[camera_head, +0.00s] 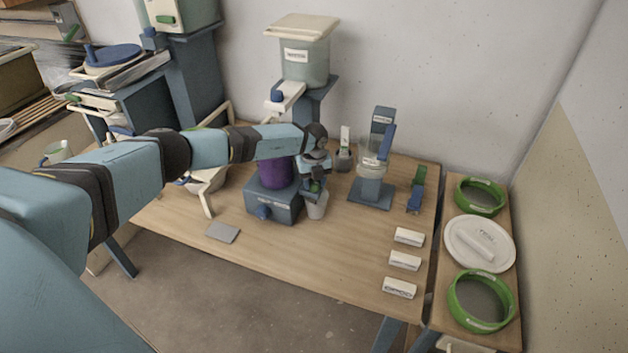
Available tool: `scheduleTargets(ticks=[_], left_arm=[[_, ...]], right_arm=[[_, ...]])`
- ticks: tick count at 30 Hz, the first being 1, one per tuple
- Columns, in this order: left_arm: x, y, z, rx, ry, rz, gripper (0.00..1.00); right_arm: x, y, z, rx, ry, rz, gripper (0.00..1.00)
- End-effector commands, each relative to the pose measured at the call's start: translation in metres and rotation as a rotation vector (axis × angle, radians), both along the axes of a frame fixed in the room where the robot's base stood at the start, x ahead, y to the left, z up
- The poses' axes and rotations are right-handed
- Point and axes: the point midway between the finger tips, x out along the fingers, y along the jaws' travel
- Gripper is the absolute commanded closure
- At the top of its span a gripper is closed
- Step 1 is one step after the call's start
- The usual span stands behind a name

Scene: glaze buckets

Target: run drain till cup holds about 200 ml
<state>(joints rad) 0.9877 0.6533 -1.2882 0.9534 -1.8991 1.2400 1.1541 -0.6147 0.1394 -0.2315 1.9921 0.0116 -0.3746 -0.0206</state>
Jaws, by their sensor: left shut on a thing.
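A purple container (273,174) sits on a blue base (272,205) on the wooden table, partly hidden behind my left arm. A small green tap handle (316,186) shows at its right side. My left gripper (314,183) comes down over this handle and appears shut on it; the fingers are small and partly hidden. A pale cup (317,208) stands upright just below the gripper, beside the base. The liquid level inside the cup cannot be made out. My right gripper is not in view.
A lidded bucket (305,62) stands on a blue stand behind. A clear vessel on a blue stand (371,190), a green-and-blue part (416,190) and white labels (404,261) are to the right. A side table holds green rings (481,300). The front table middle is mostly clear.

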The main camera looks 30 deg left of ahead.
Motion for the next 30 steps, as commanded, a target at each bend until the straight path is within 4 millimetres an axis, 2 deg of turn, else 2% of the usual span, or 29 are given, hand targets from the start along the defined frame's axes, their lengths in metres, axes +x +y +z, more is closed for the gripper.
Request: scheduleTargets(ticks=[8,9,12,23,26,30], left_arm=[[0.001,0.001,0.001,0.0,-0.003,0.001,0.82],[0.001,0.001,0.001,0.0,-0.003,0.001,0.54],[0.001,0.001,0.001,0.001,-0.002,0.001,0.33],[0.001,0.0,0.006,-0.001,-0.002,-0.001,0.33],[0.001,0.001,0.019,0.0,-0.004,0.0,0.33],[0.001,0.001,0.048,0.0,-0.005,-0.002,0.33]], right_arm=[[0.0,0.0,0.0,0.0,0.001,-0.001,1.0],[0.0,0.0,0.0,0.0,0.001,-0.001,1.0],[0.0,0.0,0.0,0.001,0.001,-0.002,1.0],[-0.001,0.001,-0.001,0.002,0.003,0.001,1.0],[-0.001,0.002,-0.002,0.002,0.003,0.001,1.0],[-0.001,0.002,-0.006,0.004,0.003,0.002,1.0]])
